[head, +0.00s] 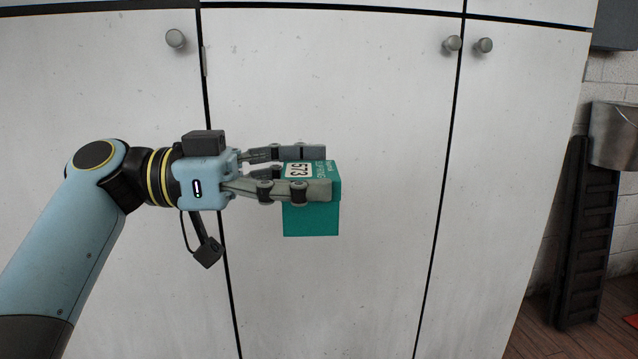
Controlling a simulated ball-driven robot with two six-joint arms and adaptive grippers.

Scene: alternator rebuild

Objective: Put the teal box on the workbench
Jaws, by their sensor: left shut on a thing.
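The teal box (311,222) is in the middle of the head view, with a white label marked with dark characters on its top. My left gripper (316,172) comes in from the left and is shut on the box near its top. The box is held in the air in front of white cabinet doors. Part of the box's upper sides is hidden behind the gripper's fingers. My right gripper is not in view. No workbench shows in this view.
White cabinet doors (330,290) with round knobs (176,38) fill most of the view behind the box. At the right are a black slatted rack (580,250), a grey metal basin-like fixture (613,135), a brick wall and a strip of wooden floor (535,335).

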